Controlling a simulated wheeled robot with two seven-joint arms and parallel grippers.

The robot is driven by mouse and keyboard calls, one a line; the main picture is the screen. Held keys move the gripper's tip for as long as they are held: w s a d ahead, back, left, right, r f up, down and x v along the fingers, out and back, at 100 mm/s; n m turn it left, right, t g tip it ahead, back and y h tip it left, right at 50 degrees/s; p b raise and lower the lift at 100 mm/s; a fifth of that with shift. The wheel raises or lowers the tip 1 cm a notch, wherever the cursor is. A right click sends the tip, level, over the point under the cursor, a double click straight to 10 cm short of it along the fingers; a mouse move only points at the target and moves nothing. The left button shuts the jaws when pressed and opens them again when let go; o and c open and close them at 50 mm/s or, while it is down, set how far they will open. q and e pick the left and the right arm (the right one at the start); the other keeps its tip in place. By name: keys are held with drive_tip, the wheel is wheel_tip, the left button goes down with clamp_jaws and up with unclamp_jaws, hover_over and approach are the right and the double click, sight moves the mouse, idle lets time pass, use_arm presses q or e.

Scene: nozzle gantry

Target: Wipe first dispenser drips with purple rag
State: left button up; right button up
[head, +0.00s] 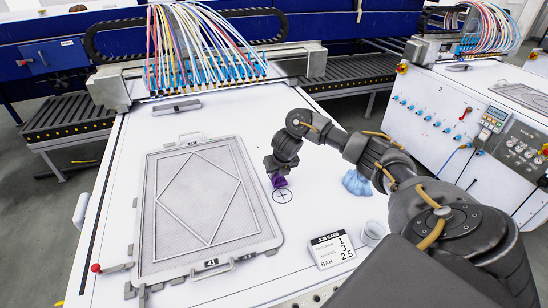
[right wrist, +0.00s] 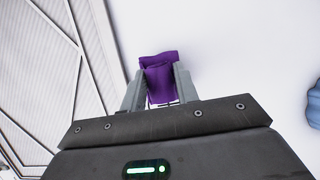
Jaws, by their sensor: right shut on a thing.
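My right gripper (head: 276,174) is shut on a purple rag (head: 279,181), low over the white table, just above a black crosshair circle mark (head: 283,196). In the right wrist view the folded rag (right wrist: 160,78) sits between the two grey fingers of the gripper (right wrist: 161,88). I cannot tell whether the rag touches the table. The dispenser nozzles with blue fittings (head: 207,76) hang in a row on the gantry at the back of the table. No drips can be made out. My left gripper is not in view.
A framed mesh screen (head: 208,206) lies left of the gripper. A blue crumpled cloth (head: 356,183), a small grey cup (head: 373,232) and an air card (head: 333,249) are to the right. A flat handled bar (head: 176,108) lies near the gantry. White table between screen and cloth is mostly clear.

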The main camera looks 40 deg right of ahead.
drive_tip(key=p+v, duration=0.1)
drive_tip(key=v, duration=0.1)
drive_tip(key=shift+r, duration=0.35)
drive_tip(key=shift+r+p, duration=0.35)
drive_tip(key=shift+p, duration=0.2)
drive_tip(key=shift+w+r+p, duration=0.25)
drive_tip(key=shift+r+p, duration=0.35)
drive_tip(key=shift+p, duration=0.05)
drive_tip(key=shift+s+r+p, duration=0.15)
drive_tip(key=shift+r+p, duration=0.4)
drive_tip(key=shift+r, duration=0.15)
drive_tip(key=shift+f, duration=0.1)
